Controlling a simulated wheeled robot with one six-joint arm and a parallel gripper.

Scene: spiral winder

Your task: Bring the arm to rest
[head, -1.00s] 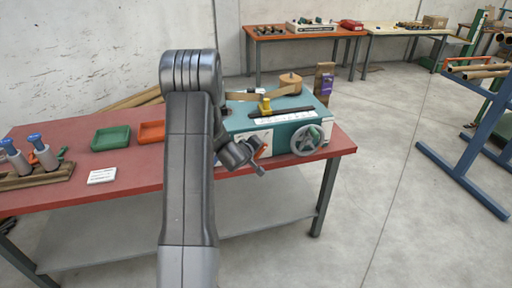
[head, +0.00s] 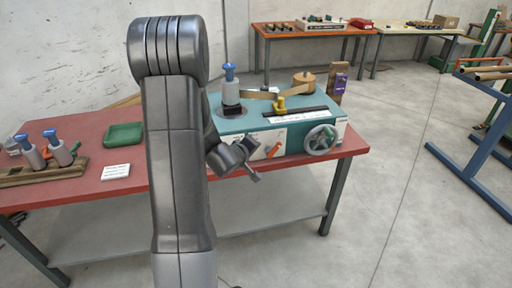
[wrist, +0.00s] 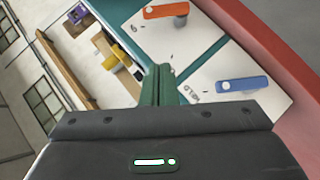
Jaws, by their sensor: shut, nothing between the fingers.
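My arm stands upright in the head view, with my gripper (head: 255,176) at its lower right, in front of the winder's front panel. The gripper is shut and empty; in the wrist view its closed fingers (wrist: 158,84) show in the middle. The teal winder (head: 232,124) sits on the red table, with a grey handwheel (head: 321,139) and an orange lever (head: 272,151) on its front. The wrist view shows the orange lever (wrist: 166,10) and a blue lever (wrist: 238,85) on white panels beyond the fingers. Contact with the winder cannot be told.
A grey cylinder with a blue top (head: 231,90) stands on the winder. The red table (head: 100,186) holds a green tray (head: 123,134), a white card (head: 116,171) and a wooden rack (head: 42,173) with blue-topped cylinders. A blue stand (head: 470,150) is at right; floor between is clear.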

